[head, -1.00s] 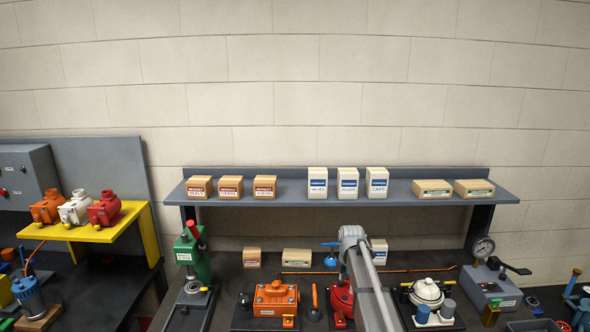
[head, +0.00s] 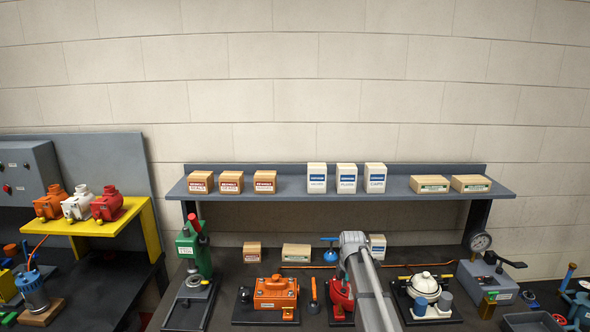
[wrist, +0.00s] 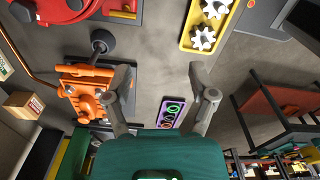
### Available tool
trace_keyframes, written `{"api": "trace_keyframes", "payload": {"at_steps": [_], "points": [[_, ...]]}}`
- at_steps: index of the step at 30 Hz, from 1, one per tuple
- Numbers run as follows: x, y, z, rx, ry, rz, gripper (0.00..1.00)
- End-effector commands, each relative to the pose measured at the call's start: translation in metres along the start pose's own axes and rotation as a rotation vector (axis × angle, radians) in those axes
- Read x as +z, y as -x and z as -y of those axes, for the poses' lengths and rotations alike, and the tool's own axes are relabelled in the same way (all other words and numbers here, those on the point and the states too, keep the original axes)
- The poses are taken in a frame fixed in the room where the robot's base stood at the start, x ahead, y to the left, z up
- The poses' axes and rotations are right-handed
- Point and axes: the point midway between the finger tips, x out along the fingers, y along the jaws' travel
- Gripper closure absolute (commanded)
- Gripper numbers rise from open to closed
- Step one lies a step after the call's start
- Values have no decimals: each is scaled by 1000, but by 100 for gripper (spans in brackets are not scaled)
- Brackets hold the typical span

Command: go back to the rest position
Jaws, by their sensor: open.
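My gripper (wrist: 163,85) shows in the wrist view with its two fingers spread apart and nothing between them. It is above the dark floor or bench surface; its height over it is hard to tell. An orange motor-like unit (wrist: 92,92) lies to the left of the fingers, and a red unit (wrist: 60,8) is at the top left. In the head view my arm reaches over the bench in front of a red unit (head: 340,298), and the gripper itself is hidden there.
A grey shelf (head: 400,190) holds several boxes. The orange unit (head: 275,293), a green press (head: 192,255) and a white-lidded pot (head: 427,286) stand on the bench. The wrist view shows a yellow tray (wrist: 185,43) with white gears and a purple tray (wrist: 163,117) with rings.

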Motion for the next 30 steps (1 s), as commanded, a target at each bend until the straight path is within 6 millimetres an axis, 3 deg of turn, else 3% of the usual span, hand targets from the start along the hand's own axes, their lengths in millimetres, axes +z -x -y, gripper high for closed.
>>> {"api": "trace_keyframes", "payload": {"at_steps": [8,30], "points": [[-10,-17,41,0,-252,0,27],[-46,-70,190,0,-1304,1,27]]}}
